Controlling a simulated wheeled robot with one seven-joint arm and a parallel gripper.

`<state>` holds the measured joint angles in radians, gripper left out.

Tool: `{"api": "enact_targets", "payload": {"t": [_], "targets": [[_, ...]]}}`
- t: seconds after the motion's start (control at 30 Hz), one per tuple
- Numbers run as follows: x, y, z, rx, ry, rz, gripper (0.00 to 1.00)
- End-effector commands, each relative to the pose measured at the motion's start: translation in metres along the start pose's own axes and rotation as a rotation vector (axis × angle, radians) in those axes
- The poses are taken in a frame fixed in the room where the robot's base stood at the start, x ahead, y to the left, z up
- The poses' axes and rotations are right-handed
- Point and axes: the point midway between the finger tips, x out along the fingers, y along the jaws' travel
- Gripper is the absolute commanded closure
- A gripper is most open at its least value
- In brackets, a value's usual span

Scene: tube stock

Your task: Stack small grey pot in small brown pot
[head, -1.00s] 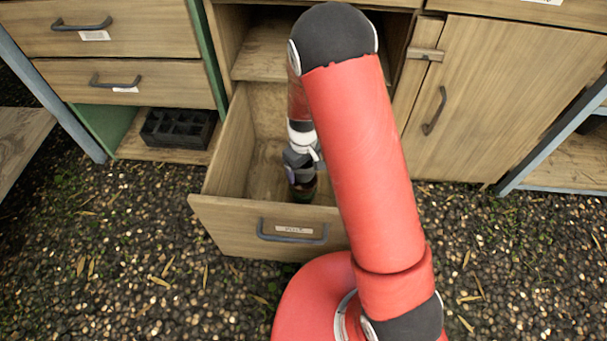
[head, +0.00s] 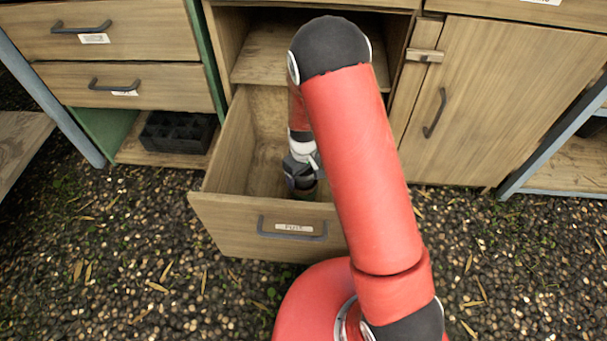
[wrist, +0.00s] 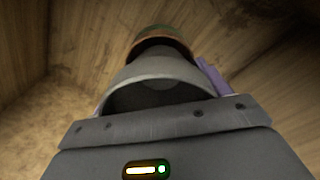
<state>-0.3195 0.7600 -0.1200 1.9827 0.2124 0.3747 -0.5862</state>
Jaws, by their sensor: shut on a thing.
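The small grey pot (wrist: 155,68) is in my gripper (wrist: 158,88), between its purple fingers, in the wrist view. The small brown pot (wrist: 160,36), with a green band, shows just beyond the grey pot, which covers part of it. I cannot tell whether the two pots touch or whether one is inside the other. In the head view my gripper (head: 302,180) is low inside the open drawer, and a sliver of the brown pot (head: 304,193) shows under it. The grey pot cannot be made out there.
The open wooden drawer (head: 225,212) surrounds my gripper, with walls close on its sides and front. An open shelf space (head: 262,55) is above it. A closed cabinet door (head: 490,100) is at right. A black cell tray (head: 178,132) sits on a low shelf at left.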

Motion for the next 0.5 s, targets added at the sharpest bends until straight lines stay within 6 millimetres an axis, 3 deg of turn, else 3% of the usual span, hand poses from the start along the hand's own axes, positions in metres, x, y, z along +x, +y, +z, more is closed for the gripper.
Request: {"api": "enact_targets", "payload": {"t": [0.03, 0.2, 0.5], "targets": [[0.0203, -0.0122, 0.0127, -0.006, -0.038, -0.023, 0.21], [0.0209, -0.0127, 0.0126, -0.007, -0.039, -0.023, 0.02], [0.0184, -0.0112, 0.0119, -0.006, -0.037, -0.021, 0.02]]}}
